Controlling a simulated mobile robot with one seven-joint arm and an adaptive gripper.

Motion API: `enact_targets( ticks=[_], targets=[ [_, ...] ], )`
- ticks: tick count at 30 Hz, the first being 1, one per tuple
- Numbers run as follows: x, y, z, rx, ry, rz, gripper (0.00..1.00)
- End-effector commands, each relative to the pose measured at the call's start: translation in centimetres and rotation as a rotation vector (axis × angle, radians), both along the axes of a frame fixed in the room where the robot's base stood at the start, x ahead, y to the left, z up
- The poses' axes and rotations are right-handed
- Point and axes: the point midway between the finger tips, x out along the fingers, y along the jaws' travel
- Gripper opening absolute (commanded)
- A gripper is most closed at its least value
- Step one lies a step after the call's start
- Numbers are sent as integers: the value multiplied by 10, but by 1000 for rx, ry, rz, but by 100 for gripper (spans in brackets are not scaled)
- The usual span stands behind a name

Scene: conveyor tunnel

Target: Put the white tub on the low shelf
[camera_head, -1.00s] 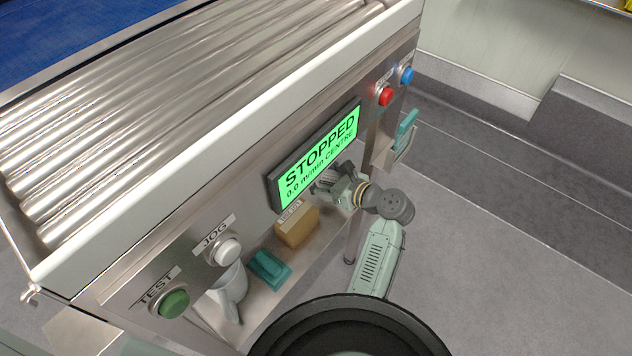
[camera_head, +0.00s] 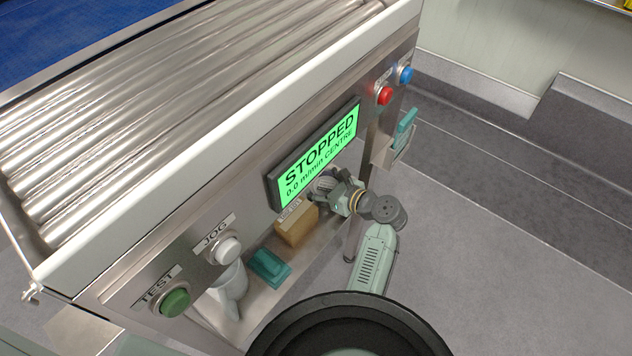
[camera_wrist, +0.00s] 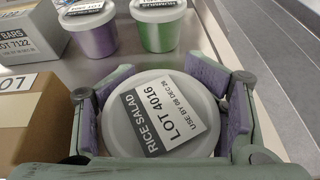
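A tub with a round white lid (camera_wrist: 160,125) is upright between my gripper's purple-padded fingers (camera_wrist: 162,66) in the wrist view. Its label reads "RICE SALAD LOT 4016". The pads lie close on both sides; I cannot tell whether both touch. The tub's side is hidden under the lid. In the head view my gripper (camera_head: 330,187) is low beside the panel, right of a brown box, and partly hides the tub's place. A metal shelf (camera_head: 252,304) runs under the panel.
The brown box (camera_head: 297,224) is close to my gripper's left; it also shows in the wrist view (camera_wrist: 28,115). A purple tub (camera_wrist: 97,38), a green tub (camera_wrist: 158,35) and a grey box (camera_wrist: 32,42) stand beyond. A teal item (camera_head: 268,266) and white scoop (camera_head: 231,287) are on the shelf.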

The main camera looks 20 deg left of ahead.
Motion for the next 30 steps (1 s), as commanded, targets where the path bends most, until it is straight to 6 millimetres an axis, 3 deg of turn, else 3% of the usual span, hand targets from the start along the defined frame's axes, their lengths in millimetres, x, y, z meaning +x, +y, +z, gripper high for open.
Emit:
enact_targets(
  ticks=[8,19,23,30],
  targets=[
    [0,0,0,0,0,0,77],
    [0,0,3,0,-2,0,77],
    [-6,-15,8,0,-1,-3,77],
    [-27,-59,26,0,-1,-5,77]
  ],
)
